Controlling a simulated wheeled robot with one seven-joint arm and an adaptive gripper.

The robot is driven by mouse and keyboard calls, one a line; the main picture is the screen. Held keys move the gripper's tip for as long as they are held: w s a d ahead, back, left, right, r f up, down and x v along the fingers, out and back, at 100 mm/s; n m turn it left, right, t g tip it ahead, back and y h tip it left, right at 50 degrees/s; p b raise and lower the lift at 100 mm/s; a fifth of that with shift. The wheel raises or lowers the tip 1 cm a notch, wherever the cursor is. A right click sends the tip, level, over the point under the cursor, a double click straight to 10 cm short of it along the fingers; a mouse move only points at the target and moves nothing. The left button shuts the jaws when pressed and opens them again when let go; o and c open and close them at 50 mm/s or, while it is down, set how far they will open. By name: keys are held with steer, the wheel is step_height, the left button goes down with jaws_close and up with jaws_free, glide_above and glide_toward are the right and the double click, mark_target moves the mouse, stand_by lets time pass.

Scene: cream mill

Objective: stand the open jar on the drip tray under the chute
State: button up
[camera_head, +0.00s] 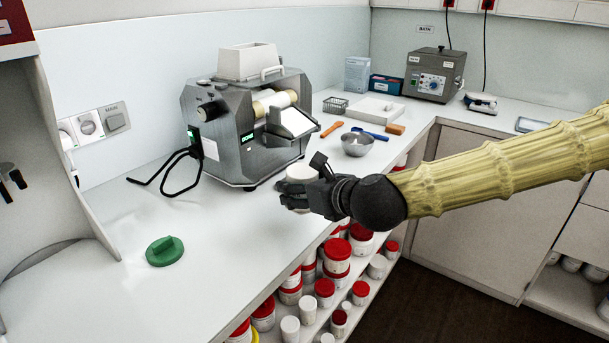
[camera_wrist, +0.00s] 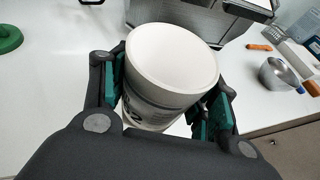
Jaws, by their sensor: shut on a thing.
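The white open jar (camera_head: 299,173) is in my gripper (camera_head: 297,190), above the counter just in front of the mill. In the wrist view the jar (camera_wrist: 170,72) sits between the green-padded fingers of my gripper (camera_wrist: 165,98), its pale inside showing and part of a dark label on its side. The jar looks tilted in that view. The steel mill (camera_head: 245,140) has a white chute (camera_head: 292,122) sloping out of its front, beyond the jar. I cannot make out the drip tray; the jar and my gripper cover part of the area below the chute.
A black cable (camera_head: 178,175) runs beside the mill. A steel bowl (camera_head: 357,143), spatulas and a white tray (camera_head: 363,108) stand to the right.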

steer(key=w, duration=0.5)
steer(key=w+p, duration=0.1)
steer(key=w, duration=0.4)
steer(key=w+d+f, duration=0.1)
steer(key=w, duration=0.4)
steer(key=shift+d, duration=0.1)
steer(key=shift+f, duration=1.85)
steer(key=shift+f, duration=0.1)
steer(key=o, duration=0.8)
steer(key=shift+w, duration=0.1)
steer(key=shift+o, duration=0.2)
steer(key=shift+d+r, duration=0.1)
steer(key=shift+r, duration=0.1)
steer(key=v, duration=1.2)
steer(key=shift+f, duration=0.15)
